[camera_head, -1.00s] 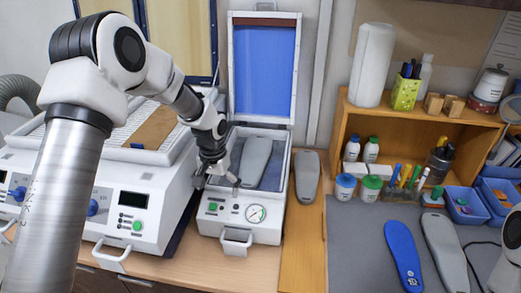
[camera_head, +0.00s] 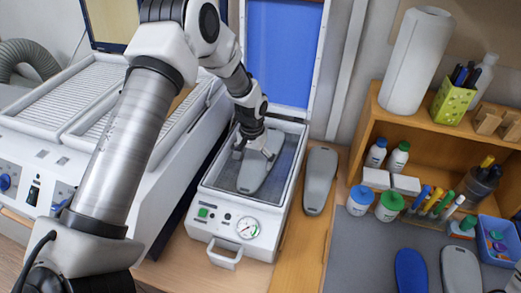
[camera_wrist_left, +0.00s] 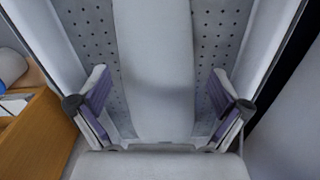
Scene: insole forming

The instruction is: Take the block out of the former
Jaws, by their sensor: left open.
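The former (camera_head: 238,220) is a white box with its blue-lined lid (camera_head: 282,55) standing open at the back. A grey sole-shaped block (camera_head: 255,174) lies inside it on a perforated bed (camera_wrist_left: 210,45). My left gripper (camera_head: 258,148) is over the former's open chamber, above the block. In the left wrist view the block (camera_wrist_left: 155,70) runs up the middle between the two spread fingers of my left gripper (camera_wrist_left: 158,115). There is a gap on each side, so the fingers are apart from it. My right gripper is not in view.
A second grey block (camera_head: 320,175) lies on the wood just right of the former. A large white machine (camera_head: 70,150) stands on the left. A blue insole (camera_head: 410,272) and a grey one (camera_head: 460,272) lie on the grey mat. A shelf with bottles is at right.

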